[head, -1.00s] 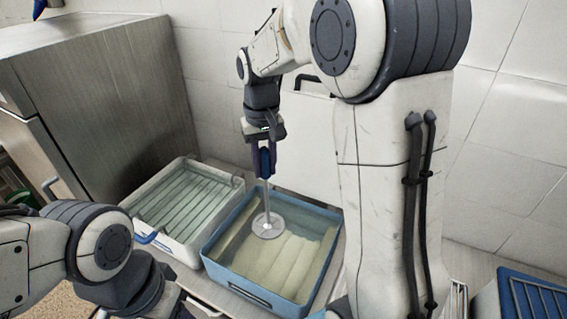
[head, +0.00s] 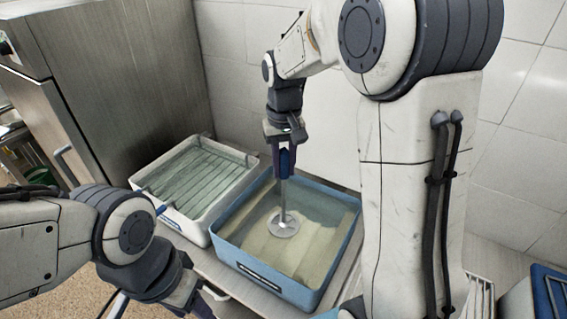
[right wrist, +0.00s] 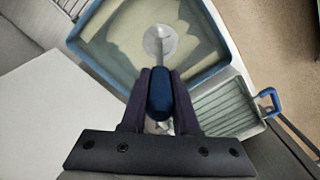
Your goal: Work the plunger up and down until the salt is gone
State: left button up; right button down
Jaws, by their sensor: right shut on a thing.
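The plunger has a blue handle, a thin metal rod and a round pale disc (head: 283,224). My right gripper (head: 284,165) is shut on its handle, which also shows between the fingers in the right wrist view (right wrist: 160,95). The plunger stands about upright in a blue basin (head: 262,272) of cloudy liquid. Its disc is at or just under the surface. Pale, yellowish patches, which may be salt, show in the basin, also in the right wrist view (right wrist: 112,38). My left gripper (head: 195,300) is low at the left, and its fingers are not clear.
A steel cabinet (head: 120,80) stands behind at the left. Another blue basket (head: 548,290) is at the lower right. A tiled wall closes the back.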

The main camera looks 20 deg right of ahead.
jog(key=shift+f+b, duration=1.65)
jog(key=shift+f, duration=1.2)
